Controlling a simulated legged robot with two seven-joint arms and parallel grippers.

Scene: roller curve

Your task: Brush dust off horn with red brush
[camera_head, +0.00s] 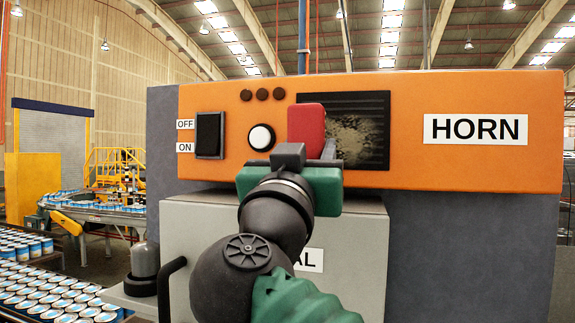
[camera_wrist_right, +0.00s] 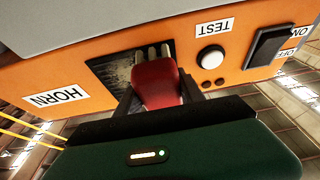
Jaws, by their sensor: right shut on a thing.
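My right gripper (camera_head: 308,152) is shut on a red brush (camera_head: 307,124) and holds it up in front of the orange panel. In the right wrist view the red brush (camera_wrist_right: 156,84) sits between the two dark fingers (camera_wrist_right: 157,90), with its pale tips pointing at the dark horn opening. The horn (camera_head: 354,130) is a dark slatted rectangle with tan dust over its middle. The brush covers its left edge in the head view. I cannot tell whether the tips touch the horn. My left gripper is not in view.
The orange panel (camera_head: 480,168) carries a HORN label, a white round button (camera_head: 261,137) and a black OFF/ON switch (camera_head: 210,135). A grey box (camera_head: 360,240) juts out below it. Conveyors with several cans (camera_head: 60,290) run at the left.

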